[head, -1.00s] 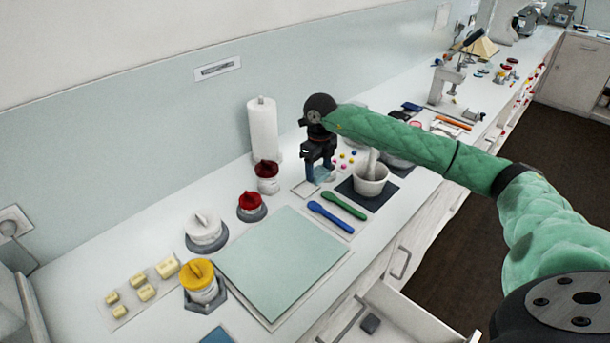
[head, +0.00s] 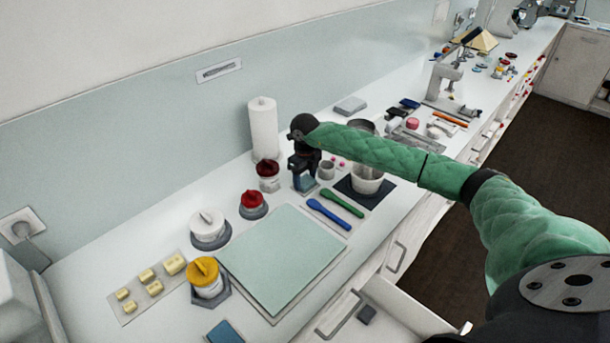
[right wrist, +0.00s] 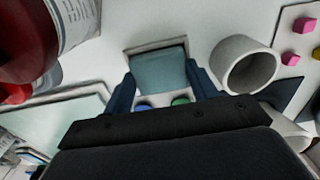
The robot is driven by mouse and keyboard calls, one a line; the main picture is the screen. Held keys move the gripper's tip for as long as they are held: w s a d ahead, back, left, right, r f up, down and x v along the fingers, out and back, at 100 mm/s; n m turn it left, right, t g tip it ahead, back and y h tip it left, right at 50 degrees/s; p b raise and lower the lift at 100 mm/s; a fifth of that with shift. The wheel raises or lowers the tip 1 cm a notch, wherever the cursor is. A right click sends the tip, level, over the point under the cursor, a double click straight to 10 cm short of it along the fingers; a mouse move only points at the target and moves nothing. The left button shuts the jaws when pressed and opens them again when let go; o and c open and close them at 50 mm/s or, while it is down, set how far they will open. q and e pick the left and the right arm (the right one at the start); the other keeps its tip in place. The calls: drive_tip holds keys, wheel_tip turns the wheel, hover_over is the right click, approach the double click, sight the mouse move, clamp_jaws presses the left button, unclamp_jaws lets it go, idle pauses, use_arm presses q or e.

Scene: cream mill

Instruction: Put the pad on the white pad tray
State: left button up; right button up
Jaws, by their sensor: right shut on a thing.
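The pad (right wrist: 160,72) is a small blue-grey square, seen between the two blue fingers in the right wrist view. My right gripper (head: 304,181) is shut on it, pointing down at the counter. The white pad tray (right wrist: 155,47) lies directly beneath the pad; its far rim shows past the pad's far edge. In the head view the gripper and pad cover most of the tray. I cannot tell whether the pad touches the tray floor or hangs just above it. My left gripper is out of view.
A small grey-white cup (right wrist: 246,66) stands close to the right of the fingers. A red-lidded jar (head: 268,175) stands close on the left. The blue spoon (head: 329,214) and green spoon (head: 343,203) lie in front. A mortar (head: 366,180) stands on a dark mat.

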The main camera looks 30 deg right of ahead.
sight(305, 180)
drive_tip(key=shift+f, duration=0.1)
drive_tip(key=o, duration=1)
drive_tip(key=shift+o, duration=0.2)
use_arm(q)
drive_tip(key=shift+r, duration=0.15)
use_arm(e)
drive_tip(key=shift+r+b, duration=0.3)
drive_tip(key=shift+r, duration=0.05)
wheel_tip(305, 180, up, 2)
drive_tip(key=shift+r+b, duration=0.25)
drive_tip(key=shift+b, duration=0.5)
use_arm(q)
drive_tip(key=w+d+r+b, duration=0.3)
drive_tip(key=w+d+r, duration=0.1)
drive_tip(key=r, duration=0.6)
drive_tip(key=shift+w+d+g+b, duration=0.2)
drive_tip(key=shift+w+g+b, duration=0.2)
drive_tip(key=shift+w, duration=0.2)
use_arm(e)
wheel_tip(305, 180, up, 9)
